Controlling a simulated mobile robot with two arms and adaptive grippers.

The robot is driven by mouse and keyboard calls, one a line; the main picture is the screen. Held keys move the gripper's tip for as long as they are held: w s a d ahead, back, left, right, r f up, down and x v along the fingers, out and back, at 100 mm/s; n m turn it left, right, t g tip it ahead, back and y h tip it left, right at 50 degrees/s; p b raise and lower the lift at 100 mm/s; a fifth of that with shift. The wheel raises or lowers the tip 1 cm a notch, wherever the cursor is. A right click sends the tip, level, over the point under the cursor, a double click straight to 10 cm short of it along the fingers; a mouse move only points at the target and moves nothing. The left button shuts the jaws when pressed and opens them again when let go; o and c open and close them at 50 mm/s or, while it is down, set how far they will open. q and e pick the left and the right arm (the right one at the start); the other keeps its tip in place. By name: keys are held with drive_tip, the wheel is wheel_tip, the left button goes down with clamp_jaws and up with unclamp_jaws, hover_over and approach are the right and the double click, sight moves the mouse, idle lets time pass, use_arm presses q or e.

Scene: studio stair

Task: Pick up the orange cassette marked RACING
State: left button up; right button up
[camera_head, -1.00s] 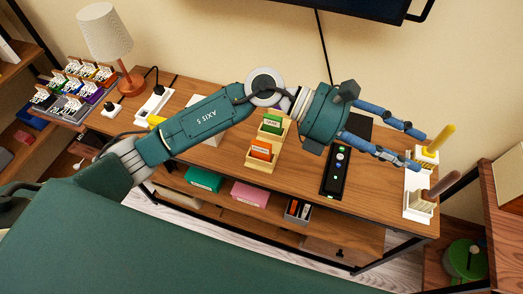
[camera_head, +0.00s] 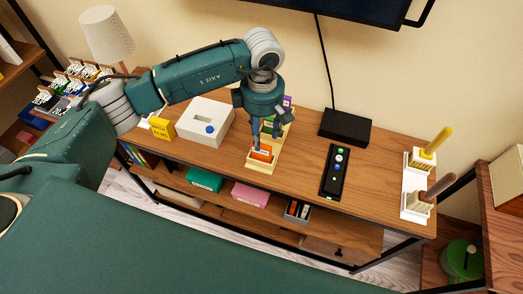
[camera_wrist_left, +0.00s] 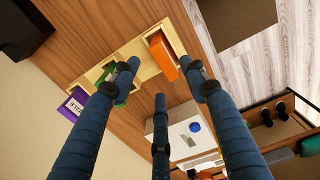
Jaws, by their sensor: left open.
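An orange cassette (camera_head: 262,153) with a pale label stands in the front slot of a light wooden rack (camera_head: 259,169) on the console table; its lettering is too small to read. My left gripper (camera_head: 266,139) points down over the rack, open, with its fingers close around the orange cassette's end of the rack. In the left wrist view, the orange cassette (camera_wrist_left: 161,56) lies between the spread fingertips (camera_wrist_left: 163,76); I cannot tell whether any finger touches it. A green cassette (camera_wrist_left: 122,93) is partly hidden behind a finger. A purple cassette (camera_wrist_left: 73,104) stands beyond it.
A white box with a blue button (camera_head: 206,122) and a yellow box (camera_head: 161,128) stand left of the rack. A black panel with buttons (camera_head: 335,172) lies to its right, with a black box (camera_head: 345,127) behind. White holders (camera_head: 415,205) stand at the right end.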

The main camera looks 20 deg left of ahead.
sight(262, 144)
use_arm(q)
drive_tip(key=f+p, duration=0.1)
drive_tip(key=f, duration=0.2)
drive_tip(key=f+p, duration=0.1)
drive_tip(key=shift+s+d+f+p, duration=0.1)
drive_tip(key=shift+s+f+p, duration=0.1)
drive_tip(key=shift+s+p, duration=0.1)
drive_tip(key=shift+w+f, duration=0.15)
drive_tip(key=shift+f, duration=0.2)
drive_tip(key=shift+c, duration=0.6)
clamp_jaws()
